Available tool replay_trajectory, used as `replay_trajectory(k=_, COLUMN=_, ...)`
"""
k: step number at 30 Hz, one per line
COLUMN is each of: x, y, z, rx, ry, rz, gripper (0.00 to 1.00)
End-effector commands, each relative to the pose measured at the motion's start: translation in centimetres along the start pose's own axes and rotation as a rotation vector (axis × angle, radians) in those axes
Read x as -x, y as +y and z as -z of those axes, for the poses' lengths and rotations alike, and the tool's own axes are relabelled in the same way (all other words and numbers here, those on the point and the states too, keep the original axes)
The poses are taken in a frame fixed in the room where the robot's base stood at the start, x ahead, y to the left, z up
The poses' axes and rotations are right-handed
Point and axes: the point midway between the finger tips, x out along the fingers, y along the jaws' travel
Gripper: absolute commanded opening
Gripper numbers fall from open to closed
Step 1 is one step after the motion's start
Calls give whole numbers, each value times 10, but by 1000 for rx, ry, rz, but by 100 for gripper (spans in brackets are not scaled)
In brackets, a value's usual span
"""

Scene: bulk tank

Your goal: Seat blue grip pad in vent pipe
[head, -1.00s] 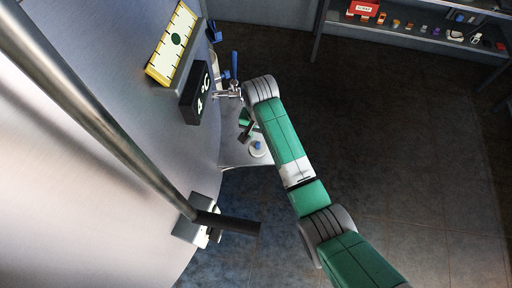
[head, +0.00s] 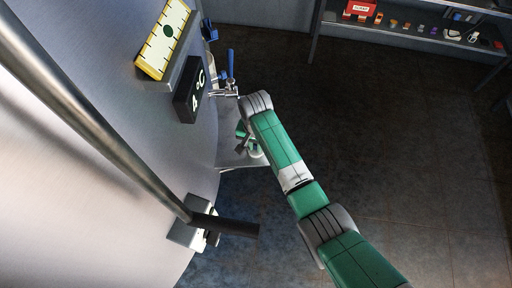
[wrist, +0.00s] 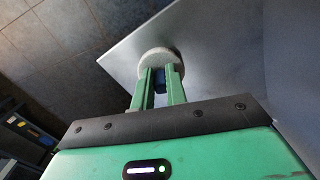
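The blue grip pad (wrist: 159,80) sits on a round pale disc (wrist: 159,60) in the wrist view. The disc appears to rest on a grey metal shelf (wrist: 215,40). My gripper (wrist: 160,78) has its two green fingers on either side of the blue pad, tips close to the disc. The blue nearly fills the gap, but contact is not clear. In the head view my gripper (head: 243,138) is over the small shelf (head: 228,158), and the pale disc (head: 255,151) is partly hidden by my arm. I cannot make out which part is the vent pipe.
The tank wall (head: 120,200) fills the left, with a yellow gauge plate (head: 163,40), a black "4 °C" display (head: 188,90) and a blue-handled valve (head: 231,68). A thick metal tube (head: 90,115) crosses in front. A rack with small items (head: 420,35) stands back right. The floor is clear.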

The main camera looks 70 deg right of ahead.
Motion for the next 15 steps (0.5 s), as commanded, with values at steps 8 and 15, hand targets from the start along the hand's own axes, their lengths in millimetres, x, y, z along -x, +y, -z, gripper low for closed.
replay_trajectory(k=8, x=1, y=0, z=0, rx=0, ry=0, rz=0, gripper=0)
replay_trajectory(k=15, x=48, y=-1, z=1, rx=0, ry=3, rz=3, gripper=0)
